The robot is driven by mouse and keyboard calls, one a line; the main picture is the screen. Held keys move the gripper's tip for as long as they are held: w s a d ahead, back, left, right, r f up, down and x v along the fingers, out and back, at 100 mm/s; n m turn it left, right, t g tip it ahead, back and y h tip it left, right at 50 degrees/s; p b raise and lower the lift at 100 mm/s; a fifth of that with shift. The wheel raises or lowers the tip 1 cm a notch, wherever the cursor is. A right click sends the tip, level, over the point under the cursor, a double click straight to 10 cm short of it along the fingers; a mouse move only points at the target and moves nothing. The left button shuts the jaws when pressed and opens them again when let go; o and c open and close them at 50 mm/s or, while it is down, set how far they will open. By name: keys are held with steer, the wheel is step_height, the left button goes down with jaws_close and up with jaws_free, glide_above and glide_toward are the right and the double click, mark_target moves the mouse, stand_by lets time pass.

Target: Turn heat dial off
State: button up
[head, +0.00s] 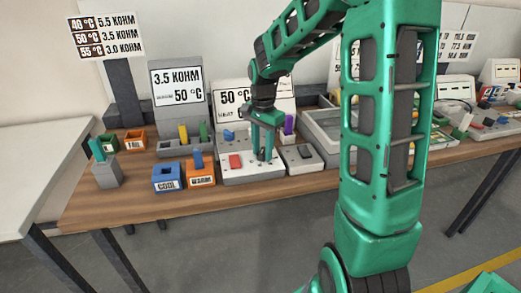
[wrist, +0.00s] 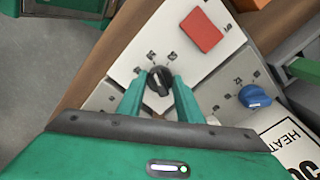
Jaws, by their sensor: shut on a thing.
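A black dial (wrist: 159,79) stands on a white control panel (wrist: 140,45), with small number marks around it that are too blurred to read. My gripper (wrist: 160,84) has its two green fingers on either side of the dial, shut on it. In the head view my gripper (head: 265,153) points down onto the panel (head: 250,170), to the right of a red button (head: 235,161). The red button also shows in the wrist view (wrist: 201,30). A blue dial (wrist: 254,96) sits on the panel's other part, near a sign reading HEAT (wrist: 285,138).
Blue COOL (head: 167,178) and orange WARM (head: 201,174) boxes stand left of the panel. A grey box with a dark top (head: 301,157) stands close on the right. Signs reading 3.5 KOHM and 50 °C (head: 177,86) stand behind. The table's front edge is bare.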

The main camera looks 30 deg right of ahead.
steer(key=shift+w, duration=0.1)
steer(key=n, duration=0.4)
steer(key=shift+r+n, duration=0.1)
steer(key=shift+n, duration=0.2)
steer(key=n, duration=0.5)
steer(key=shift+w, duration=0.1)
steer(key=n, duration=0.5)
steer(key=shift+n, duration=0.4)
steer(key=n, duration=0.4)
steer(key=shift+n, duration=0.4)
steer(key=o, duration=1)
steer(key=shift+o, duration=0.2)
